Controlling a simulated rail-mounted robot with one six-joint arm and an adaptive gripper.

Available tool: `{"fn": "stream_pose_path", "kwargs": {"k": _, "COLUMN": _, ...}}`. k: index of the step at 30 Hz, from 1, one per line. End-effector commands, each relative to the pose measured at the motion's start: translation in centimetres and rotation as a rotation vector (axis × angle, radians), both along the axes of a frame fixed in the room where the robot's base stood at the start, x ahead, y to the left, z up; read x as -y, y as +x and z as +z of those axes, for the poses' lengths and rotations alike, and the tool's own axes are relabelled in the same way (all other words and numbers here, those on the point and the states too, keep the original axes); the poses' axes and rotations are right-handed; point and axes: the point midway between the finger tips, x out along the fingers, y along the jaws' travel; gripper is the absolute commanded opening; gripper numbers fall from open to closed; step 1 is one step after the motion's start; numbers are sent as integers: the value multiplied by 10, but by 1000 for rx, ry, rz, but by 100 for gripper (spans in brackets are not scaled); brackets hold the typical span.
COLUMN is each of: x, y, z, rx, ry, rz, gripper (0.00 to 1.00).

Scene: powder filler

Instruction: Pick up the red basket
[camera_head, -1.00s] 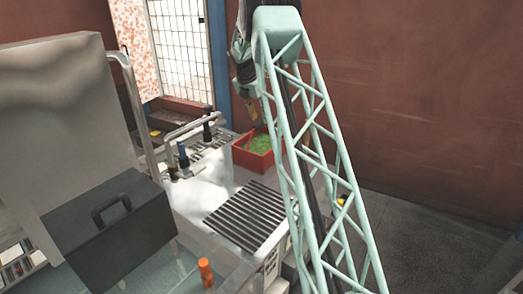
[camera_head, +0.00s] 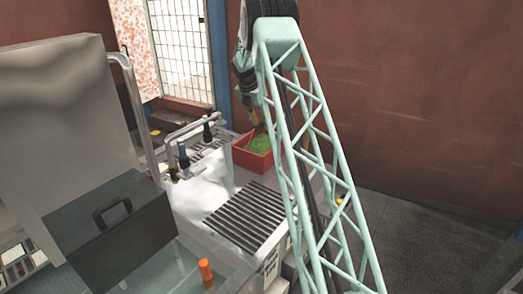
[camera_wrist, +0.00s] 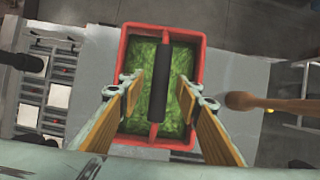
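The red basket (camera_head: 243,157) stands on the pale worktop beside the slatted panel, filled with green material. In the wrist view, the red basket (camera_wrist: 198,50) shows its rim and a black bar-like handle (camera_wrist: 160,80) running lengthwise over the middle. My gripper (camera_wrist: 159,84) is open, with one finger on each side of the handle and gaps between them. In the head view my gripper (camera_head: 255,116) is at the basket from above, partly hidden behind my arm. Whether the fingertips reach handle height is hard to tell.
A dark slatted panel (camera_head: 246,217) lies in front of the basket. Bottle-like items (camera_head: 183,157) and a metal rail (camera_head: 183,127) stand to the left. A grey case (camera_head: 110,235) and an orange cylinder (camera_head: 205,270) are nearer. A brown rod (camera_wrist: 265,103) shows right of the basket.

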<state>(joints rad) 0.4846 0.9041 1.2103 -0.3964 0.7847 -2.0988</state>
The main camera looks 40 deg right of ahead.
Motion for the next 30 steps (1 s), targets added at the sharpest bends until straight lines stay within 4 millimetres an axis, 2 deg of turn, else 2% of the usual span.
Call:
{"fn": "stream_pose_path", "kwargs": {"k": 3, "x": 4, "y": 1, "z": -10, "rx": -1, "ry": 0, "rz": 0, "gripper": 31}}
{"fn": "stream_pose_path", "kwargs": {"k": 9, "x": 7, "y": 2, "z": -17, "rx": 0, "ry": 0, "rz": 0, "gripper": 31}}
{"fn": "stream_pose_path", "kwargs": {"k": 25, "x": 7, "y": 2, "z": -18, "rx": 0, "ry": 0, "rz": 0, "gripper": 31}}
{"fn": "stream_pose_path", "kwargs": {"k": 30, "x": 7, "y": 2, "z": -18, "rx": 0, "ry": 0, "rz": 0, "gripper": 18}}
